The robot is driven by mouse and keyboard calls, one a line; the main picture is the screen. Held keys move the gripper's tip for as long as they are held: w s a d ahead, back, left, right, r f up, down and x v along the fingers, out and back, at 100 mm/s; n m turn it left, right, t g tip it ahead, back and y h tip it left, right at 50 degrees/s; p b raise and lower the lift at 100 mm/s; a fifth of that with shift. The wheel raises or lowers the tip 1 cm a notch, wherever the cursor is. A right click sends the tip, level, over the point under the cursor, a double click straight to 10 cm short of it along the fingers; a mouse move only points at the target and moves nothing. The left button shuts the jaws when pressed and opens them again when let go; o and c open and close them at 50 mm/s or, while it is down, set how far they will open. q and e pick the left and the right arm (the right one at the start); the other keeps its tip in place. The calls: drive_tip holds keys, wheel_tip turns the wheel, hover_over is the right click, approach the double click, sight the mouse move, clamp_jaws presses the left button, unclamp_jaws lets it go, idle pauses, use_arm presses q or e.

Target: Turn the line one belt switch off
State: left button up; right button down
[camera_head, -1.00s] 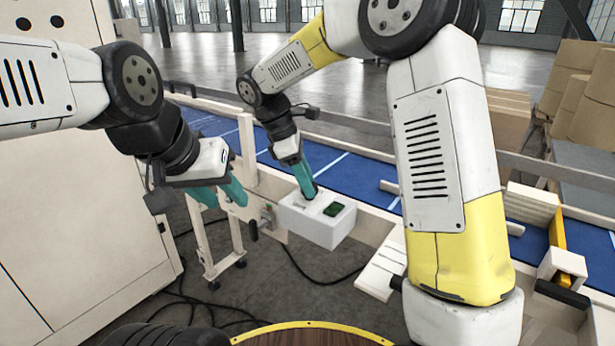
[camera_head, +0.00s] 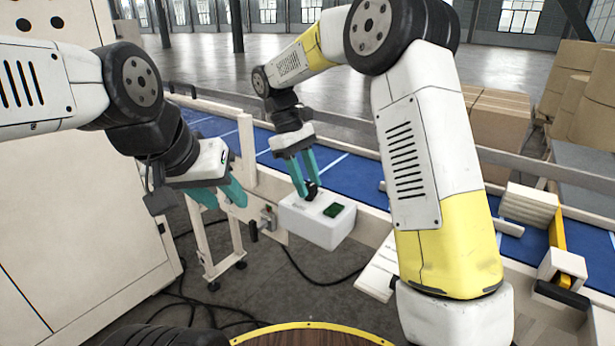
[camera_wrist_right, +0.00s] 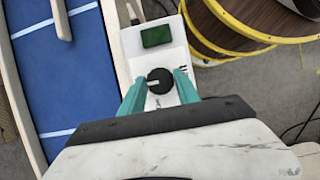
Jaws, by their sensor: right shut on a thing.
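The belt switch is a black round knob (camera_head: 311,189) on a white box (camera_head: 318,231) with a dark green block (camera_head: 333,210) on its top, at the belt's near side. In the right wrist view the knob (camera_wrist_right: 160,80) has a pale mark pointing left. My right gripper (camera_head: 308,187) is shut on the knob, its teal fingers on either side; it also shows in the right wrist view (camera_wrist_right: 160,84). My left gripper (camera_head: 222,197) hangs empty to the left of the box, its teal fingers apart.
The blue belt (camera_head: 355,175) runs behind the box. A tall cream cabinet (camera_head: 70,220) stands at the left. Black cables (camera_head: 310,275) lie on the floor below. A round brown yellow-rimmed thing (camera_head: 315,338) is at the bottom edge.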

idle(0.4)
drive_tip(key=c, duration=0.9)
unclamp_jaws()
drive_tip(key=shift+r, duration=0.1)
drive_tip(key=v, duration=0.7)
drive_tip(key=shift+r, duration=0.3)
